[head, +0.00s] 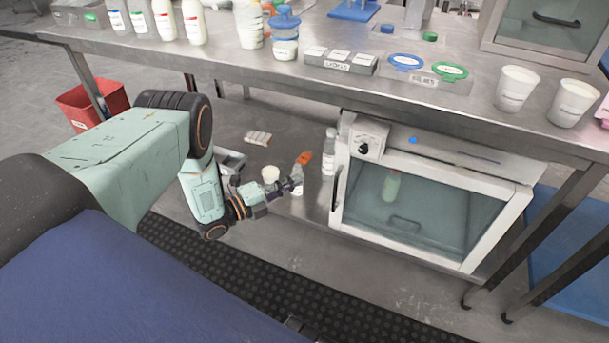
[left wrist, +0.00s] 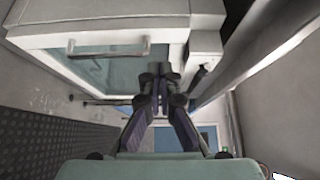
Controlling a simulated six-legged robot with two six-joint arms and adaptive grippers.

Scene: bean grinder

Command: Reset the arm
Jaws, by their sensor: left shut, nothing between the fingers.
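My left arm comes in from the left in the head view. My right gripper is not in view.
The steel table (head: 240,67) carries bottles, cups (head: 516,88) and labelled lids. The glass-fronted cabinet (head: 425,205) stands below, its door shut. A red bin (head: 93,105) is at the left.

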